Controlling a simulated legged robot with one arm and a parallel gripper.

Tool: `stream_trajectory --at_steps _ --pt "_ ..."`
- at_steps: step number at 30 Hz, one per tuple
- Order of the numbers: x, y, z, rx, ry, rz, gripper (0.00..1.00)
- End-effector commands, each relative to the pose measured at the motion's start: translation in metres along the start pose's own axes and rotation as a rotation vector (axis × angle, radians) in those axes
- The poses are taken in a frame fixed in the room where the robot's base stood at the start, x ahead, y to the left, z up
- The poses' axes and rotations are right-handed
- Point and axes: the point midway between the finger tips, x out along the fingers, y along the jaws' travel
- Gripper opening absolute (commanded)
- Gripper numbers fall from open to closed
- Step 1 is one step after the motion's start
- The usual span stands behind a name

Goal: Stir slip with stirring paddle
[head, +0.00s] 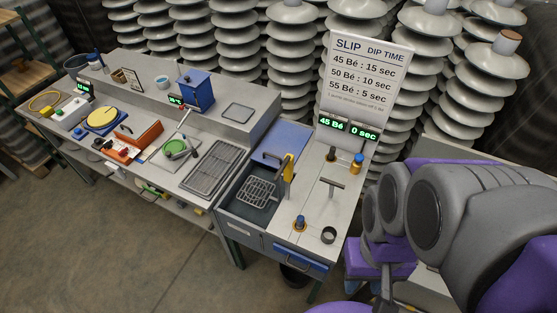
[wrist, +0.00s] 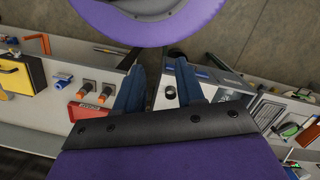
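A grey T-shaped handle (head: 332,184) stands up from the pale top at the right end of the bench, below the slip sign; it may be the stirring paddle, and anything below it is hidden. No slip surface is plainly visible. An open dark basin (head: 238,207) to its left holds a wire basket (head: 257,191) with a yellow upright handle (head: 288,167). My gripper (wrist: 158,92) shows two blue fingers spread apart in the wrist view, with nothing between them. It is away from the T-handle. My arm fills the right of the head view.
A slip dip-time sign (head: 366,75) stands behind, above displays (head: 348,129) reading 45 Bé and 0 sec. A dark ring (head: 328,235), small knobbed fittings (head: 300,223) and an amber bottle (head: 356,163) share the pale top. Insulator stacks crowd behind. Floor (head: 120,235) in front is clear.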

Motion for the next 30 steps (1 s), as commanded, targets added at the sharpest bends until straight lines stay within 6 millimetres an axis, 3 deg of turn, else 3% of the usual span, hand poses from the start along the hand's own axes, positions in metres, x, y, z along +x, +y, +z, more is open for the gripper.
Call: stream_trajectory --at_steps 10,14,17,24,30 --pt "0.000 0.000 -0.001 -0.003 0.000 0.000 0.40" --pt "-0.007 -0.002 -0.013 -0.058 -0.002 -0.002 0.40" --pt "-0.021 -0.006 -0.035 -0.159 -0.001 -0.007 0.40" --pt "-0.057 -0.013 -0.113 -0.472 0.006 -0.031 0.40" --pt "-0.077 -0.013 -0.180 -0.696 0.017 -0.052 0.40"
